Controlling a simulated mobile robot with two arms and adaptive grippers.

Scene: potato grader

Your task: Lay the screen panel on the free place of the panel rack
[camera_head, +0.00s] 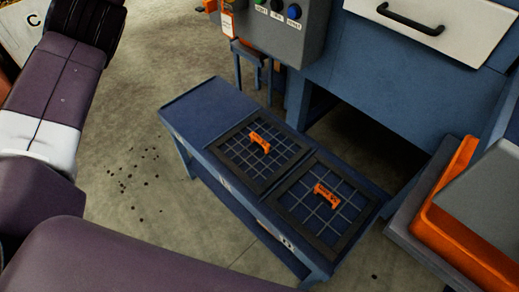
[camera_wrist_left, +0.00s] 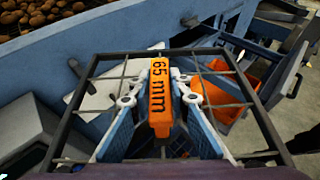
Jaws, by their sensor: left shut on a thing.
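My left gripper (camera_wrist_left: 160,102) is shut on the orange handle (camera_wrist_left: 160,85) of a screen panel, marked "65 mm". The panel's dark frame (camera_wrist_left: 262,118) and wire grid spread around the fingers in the left wrist view. In the head view the panel rack (camera_head: 205,104) is a low blue bench. Two dark grid panels with orange handles lie on it, one in the middle (camera_head: 284,153) and one at the right end (camera_head: 349,228). The left end of its top is bare. The held panel and both grippers are out of the head view.
The blue machine (camera_head: 375,75) with a drawer handle (camera_head: 410,18) and a button box (camera_head: 283,35) stands behind the rack. An orange crate (camera_head: 440,230) is at the right; one also shows in the left wrist view (camera_wrist_left: 215,95), with potatoes (camera_wrist_left: 45,14) at top left. Open floor lies left of the rack.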

